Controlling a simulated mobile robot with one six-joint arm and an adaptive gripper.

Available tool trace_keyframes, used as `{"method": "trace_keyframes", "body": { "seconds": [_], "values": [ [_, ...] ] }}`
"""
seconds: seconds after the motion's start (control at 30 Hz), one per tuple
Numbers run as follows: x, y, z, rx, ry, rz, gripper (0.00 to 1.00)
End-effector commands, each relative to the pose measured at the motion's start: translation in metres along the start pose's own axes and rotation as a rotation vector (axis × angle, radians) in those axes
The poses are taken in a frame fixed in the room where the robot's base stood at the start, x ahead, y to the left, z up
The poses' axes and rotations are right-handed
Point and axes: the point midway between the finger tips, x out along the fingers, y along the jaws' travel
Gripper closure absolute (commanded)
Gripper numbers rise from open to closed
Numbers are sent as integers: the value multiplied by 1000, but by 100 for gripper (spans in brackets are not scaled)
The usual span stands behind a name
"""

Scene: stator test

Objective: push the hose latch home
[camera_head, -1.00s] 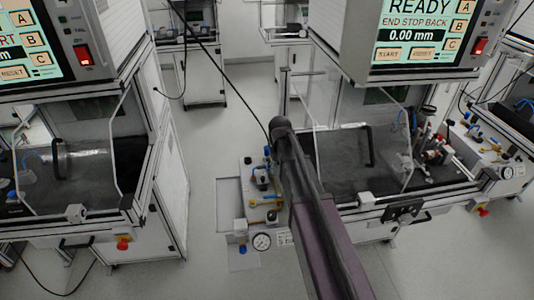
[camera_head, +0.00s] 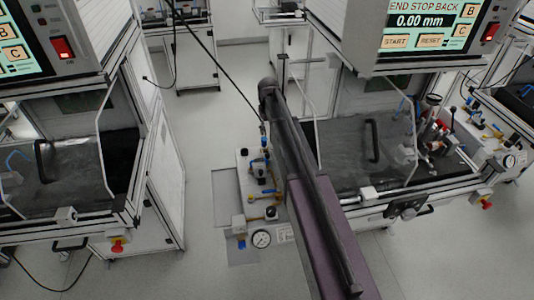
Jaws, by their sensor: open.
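I cannot pick out the hose latch with certainty. A white fitting panel (camera_head: 243,200) sits low at the left side of the right-hand test machine, with brass and blue fittings (camera_head: 262,172) and a round pressure gauge (camera_head: 261,239). My dark arm passes in front of the panel's right side and hides part of it. My gripper does not show in this view.
A left-hand machine (camera_head: 75,170) stands across a strip of bare grey floor (camera_head: 205,140). A black cable hangs across the gap.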

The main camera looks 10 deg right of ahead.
Motion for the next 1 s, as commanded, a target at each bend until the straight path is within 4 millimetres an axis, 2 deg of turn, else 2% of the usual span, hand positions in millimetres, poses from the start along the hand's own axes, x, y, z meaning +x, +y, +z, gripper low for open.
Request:
{"method": "trace_keyframes", "body": {
  "seconds": [0.37,1.0],
  "values": [
    [14,-2,-1,-2,0,0,35],
    [62,-4,-2,-4,0,0,35]
  ]
}}
